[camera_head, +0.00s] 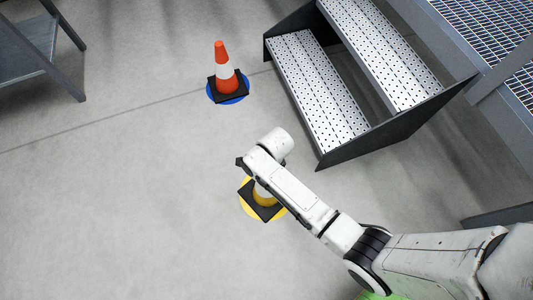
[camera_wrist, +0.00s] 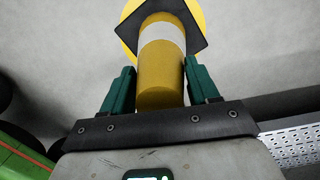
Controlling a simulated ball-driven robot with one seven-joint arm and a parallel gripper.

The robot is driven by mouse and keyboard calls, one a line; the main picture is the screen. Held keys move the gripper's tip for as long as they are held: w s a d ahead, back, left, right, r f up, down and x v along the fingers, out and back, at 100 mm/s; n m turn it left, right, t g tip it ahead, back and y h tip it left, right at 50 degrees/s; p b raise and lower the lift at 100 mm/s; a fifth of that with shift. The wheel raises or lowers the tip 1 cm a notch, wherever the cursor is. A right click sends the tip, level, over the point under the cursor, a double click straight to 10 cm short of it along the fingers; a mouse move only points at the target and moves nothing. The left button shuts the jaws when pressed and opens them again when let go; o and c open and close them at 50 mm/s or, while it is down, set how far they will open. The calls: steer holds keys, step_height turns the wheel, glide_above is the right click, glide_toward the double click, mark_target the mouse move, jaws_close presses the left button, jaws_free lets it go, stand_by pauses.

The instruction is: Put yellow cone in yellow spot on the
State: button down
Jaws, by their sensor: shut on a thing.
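The yellow cone with a white band and a black square base (camera_head: 259,211) is partly hidden under my arm in the head view. In the wrist view the cone (camera_wrist: 160,84) lies between the green fingers of my gripper (camera_wrist: 160,92), which is shut on its upper part. The yellow spot (camera_head: 247,212) is a round patch on the floor, seen around the cone's black base. Its edge also shows in the wrist view (camera_wrist: 129,33). The base overlaps the spot in both views; I cannot tell whether it touches the floor.
An orange cone with a white band (camera_head: 226,70) stands on a blue spot (camera_head: 213,95) farther back. Metal steps (camera_head: 318,95) with perforated treads are at the right, beside a grated platform (camera_head: 490,40). A grey table (camera_head: 35,45) is at the upper left. The floor at left is clear.

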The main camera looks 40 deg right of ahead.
steer(key=shift+c, duration=1.4)
jaws_free()
steer(key=shift+f, duration=0.1)
steer(key=r+p, duration=0.2)
steer(key=r, duration=0.2)
steer(key=d+r+p, duration=0.1)
steer(key=r+p, duration=0.1)
steer(key=r, duration=0.2)
steer(key=r+p, duration=0.2)
steer(key=r, duration=0.2)
steer(key=shift+s+d+r, duration=0.1)
steer(key=shift+s+d, duration=0.1)
steer(key=shift+s, duration=0.05)
steer(key=s+d+r+n, duration=0.3)
steer(key=s+r+n, duration=0.2)
steer(key=s+n, duration=0.3)
steer(key=s+d+r+n+h, duration=0.1)
steer(key=s+d+r+n, duration=0.2)
steer(key=n, duration=1)
steer(key=s+r, duration=0.3)
steer(key=s, duration=0.2)
steer(key=shift+d+r+n+h, duration=0.2)
steer(key=shift+r+n+h, duration=0.1)
steer(key=shift+n, duration=0.1)
